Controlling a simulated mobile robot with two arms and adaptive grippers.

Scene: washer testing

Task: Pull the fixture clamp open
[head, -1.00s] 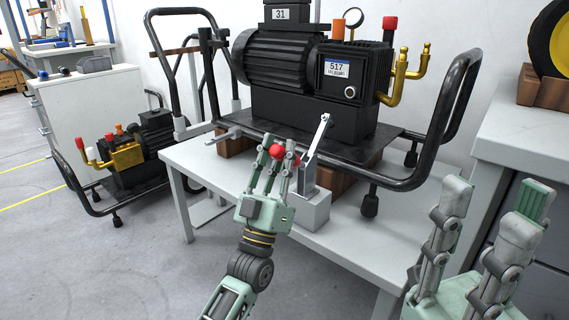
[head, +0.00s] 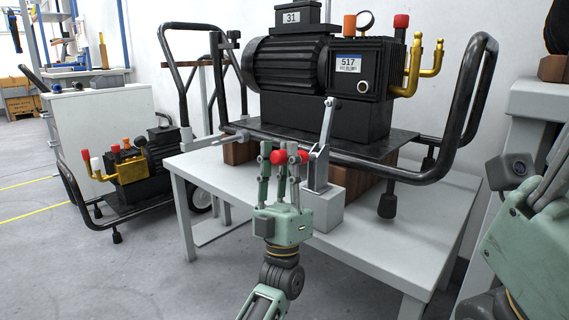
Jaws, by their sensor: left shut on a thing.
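The fixture clamp (head: 318,160) is a grey metal lever mechanism standing upright on a light grey block (head: 317,208) at the table's front edge. Its red handle (head: 278,157) points toward the left and sits between the fingers of my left gripper (head: 283,165). That gripper is shut on the handle, its green fingers pointing up and covering part of the red. My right gripper (head: 530,215) is at the right edge, apart from the clamp and cut off by the frame; its fingertips are not clear.
A black pump (head: 320,85) labelled 517 sits in a black tubular frame (head: 462,110) on the white table (head: 400,235), close behind the clamp. A smaller pump on a cart (head: 130,170) stands on the floor at left. The table's front right is clear.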

